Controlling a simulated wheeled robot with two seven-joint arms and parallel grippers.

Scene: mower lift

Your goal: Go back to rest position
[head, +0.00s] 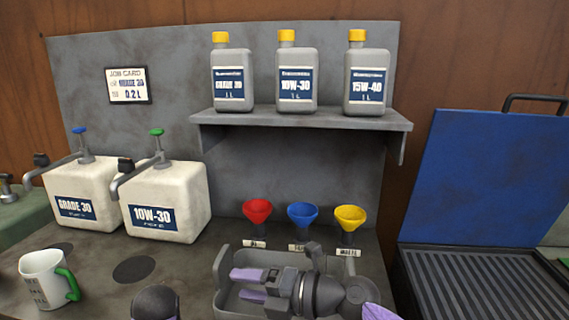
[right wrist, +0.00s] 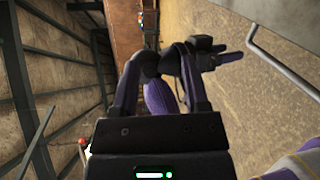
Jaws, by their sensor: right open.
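My right gripper (head: 243,285) is low in the middle of the head view, over a grey tray (head: 222,309). Its two purple fingers point left and stand apart with nothing between them. In the right wrist view its dark fingers (right wrist: 160,80) also stand apart. Beyond them is a purple and dark arm with a small gripper pointing right, which looks like my left gripper (right wrist: 228,60). Its jaws are too small to judge. At the bottom edge of the head view only a dark rounded arm part shows on the left.
White GRADE 30 (head: 83,187) and 10W-30 (head: 168,195) jugs with pumps stand left. A measuring cup (head: 44,281) is front left. Red (head: 257,210), blue (head: 303,214) and yellow (head: 350,216) funnels stand behind the tray. A shelf (head: 300,118) holds three bottles. A blue-lidded case (head: 485,185) is right.

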